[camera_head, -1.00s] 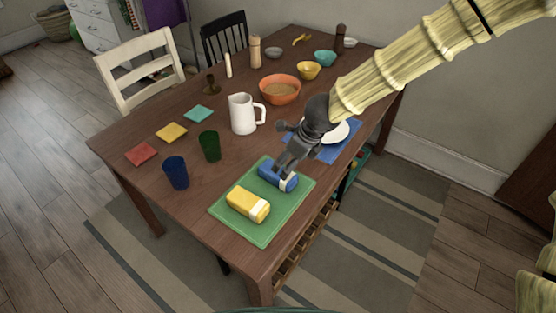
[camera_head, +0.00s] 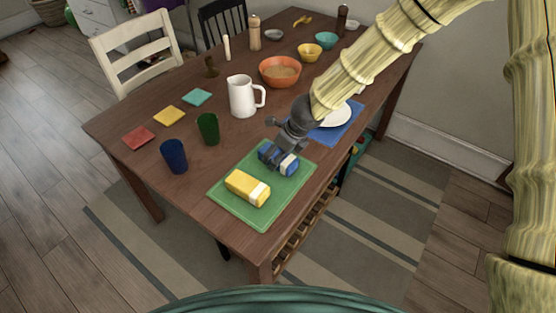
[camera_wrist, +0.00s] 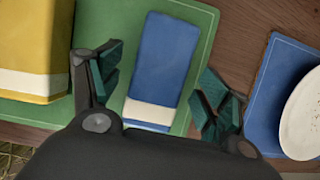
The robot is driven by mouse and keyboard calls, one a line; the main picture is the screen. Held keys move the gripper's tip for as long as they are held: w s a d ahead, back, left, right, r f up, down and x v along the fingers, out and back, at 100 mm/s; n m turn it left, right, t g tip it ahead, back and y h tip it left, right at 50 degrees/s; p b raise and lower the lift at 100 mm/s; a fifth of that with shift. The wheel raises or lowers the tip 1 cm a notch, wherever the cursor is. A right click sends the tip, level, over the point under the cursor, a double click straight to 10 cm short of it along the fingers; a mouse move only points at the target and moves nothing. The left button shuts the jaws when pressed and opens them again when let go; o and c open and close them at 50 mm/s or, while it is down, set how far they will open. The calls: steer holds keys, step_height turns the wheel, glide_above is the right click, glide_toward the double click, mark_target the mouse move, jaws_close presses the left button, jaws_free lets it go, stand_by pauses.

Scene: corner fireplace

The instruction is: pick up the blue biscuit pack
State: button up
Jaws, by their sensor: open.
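The blue biscuit pack (camera_head: 291,165), blue with a cream band at one end, lies on the green tray (camera_head: 234,210) near the table's front corner. My gripper (camera_head: 278,158) is low over the pack, with its fingers at the pack's sides in the head view. In the wrist view the pack (camera_wrist: 162,65) lies between the two spread fingertips of my gripper (camera_wrist: 158,88), with a gap on each side. The gripper is open and holds nothing. It hides part of the pack in the head view.
A yellow pack (camera_head: 247,188) lies beside the blue one on the tray. A blue mat (camera_head: 345,133) with a white plate (camera_head: 337,116) is to the right. A white jug (camera_head: 242,97), a green cup (camera_head: 208,129) and a blue cup (camera_head: 174,156) stand behind and left.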

steer(key=shift+w+a+f, duration=0.15)
steer(key=shift+a+f, duration=0.05)
steer(key=shift+f, duration=0.5)
steer(key=c, duration=1.2)
